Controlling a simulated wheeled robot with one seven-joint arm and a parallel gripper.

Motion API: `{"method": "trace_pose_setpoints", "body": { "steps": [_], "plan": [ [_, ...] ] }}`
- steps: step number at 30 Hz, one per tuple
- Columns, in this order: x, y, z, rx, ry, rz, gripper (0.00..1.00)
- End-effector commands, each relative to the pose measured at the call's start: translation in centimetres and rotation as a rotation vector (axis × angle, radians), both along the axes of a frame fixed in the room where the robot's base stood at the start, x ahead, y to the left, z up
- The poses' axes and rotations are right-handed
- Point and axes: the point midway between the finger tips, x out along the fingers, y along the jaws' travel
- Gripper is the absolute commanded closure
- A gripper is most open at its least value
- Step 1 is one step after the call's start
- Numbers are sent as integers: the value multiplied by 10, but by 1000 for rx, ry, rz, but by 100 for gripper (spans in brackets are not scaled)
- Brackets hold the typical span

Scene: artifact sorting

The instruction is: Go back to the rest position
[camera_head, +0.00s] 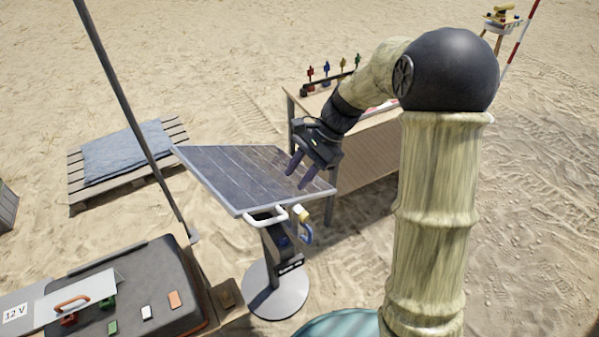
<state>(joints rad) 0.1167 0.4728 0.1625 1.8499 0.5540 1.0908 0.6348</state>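My gripper (296,180) is at the end of my arm, in the upper middle of the view. It points down and to the left, in front of or above the right part of a tilted solar panel (225,170). Its two dark fingers are apart, with nothing seen between them. I cannot tell how far the fingertips are from the panel surface.
The panel stands on a post with a round grey base (276,291) and a white handle (265,217). A wooden table (365,155) with small coloured items stands behind. A dark case (185,265) and a slanted pole (125,100) are left. Sand lies open at right.

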Motion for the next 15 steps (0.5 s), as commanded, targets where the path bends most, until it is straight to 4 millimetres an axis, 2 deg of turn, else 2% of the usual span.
{"method": "trace_pose_setpoints", "body": {
  "steps": [10, 15],
  "plan": [
    [-2, -1, -1, -9, -11, 10, 67],
    [-24, -20, -9, -105, -112, 101, 67]
  ]
}}
